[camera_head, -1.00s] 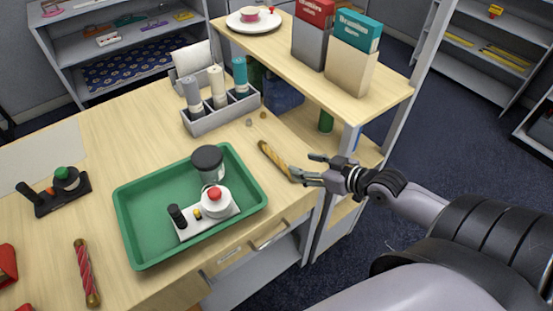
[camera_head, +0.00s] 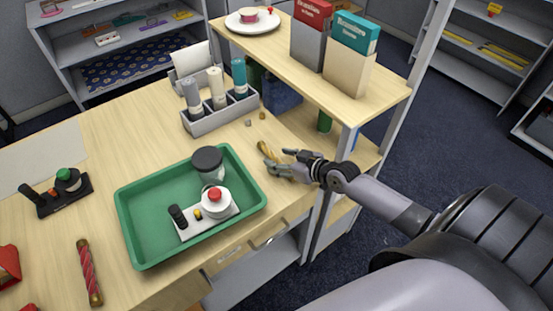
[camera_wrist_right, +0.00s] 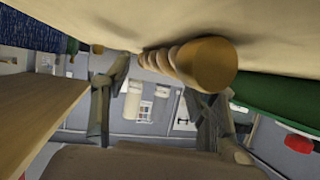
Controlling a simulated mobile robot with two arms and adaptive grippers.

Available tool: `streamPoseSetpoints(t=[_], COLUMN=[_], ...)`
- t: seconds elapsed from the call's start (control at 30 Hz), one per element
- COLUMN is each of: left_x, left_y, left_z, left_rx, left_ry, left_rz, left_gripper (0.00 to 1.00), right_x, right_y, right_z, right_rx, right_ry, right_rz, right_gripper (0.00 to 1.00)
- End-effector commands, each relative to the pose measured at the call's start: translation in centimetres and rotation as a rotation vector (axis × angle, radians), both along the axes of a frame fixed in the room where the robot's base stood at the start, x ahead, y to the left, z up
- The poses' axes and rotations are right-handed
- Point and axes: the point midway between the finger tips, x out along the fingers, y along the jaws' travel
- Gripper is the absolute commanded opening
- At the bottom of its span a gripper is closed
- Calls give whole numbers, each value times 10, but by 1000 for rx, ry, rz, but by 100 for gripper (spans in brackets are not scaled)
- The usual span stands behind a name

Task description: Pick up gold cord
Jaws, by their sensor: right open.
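The gold cord (camera_head: 264,148) is a short twisted gold roll lying on the wooden table, right of the green tray. My right gripper (camera_head: 276,161) reaches over its near end, and its fingers hide part of the cord. In the right wrist view the cord (camera_wrist_right: 205,63) shows end-on, with its round end close to the camera. My left gripper is not in view.
The green tray (camera_head: 150,252) holds a dark-lidded jar (camera_head: 208,162) and a small white base with a red-topped piece. A grey bottle rack (camera_head: 216,121) stands behind. A raised shelf (camera_head: 290,58) is close at the right. A red cord (camera_head: 88,272) lies at the left.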

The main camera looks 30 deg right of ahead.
Motion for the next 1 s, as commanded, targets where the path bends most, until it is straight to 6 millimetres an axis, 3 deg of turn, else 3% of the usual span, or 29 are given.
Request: streamPoseSetpoints(t=[0.33,1.0], left_x=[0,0], left_y=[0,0], left_z=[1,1], left_rx=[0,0], left_ry=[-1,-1], left_rz=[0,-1], left_gripper=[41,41], right_x=[5,5], right_y=[2,2], right_z=[-3,-3], right_rx=[1,0], right_ry=[1,2], right_rz=[0,1], right_gripper=[53,8])
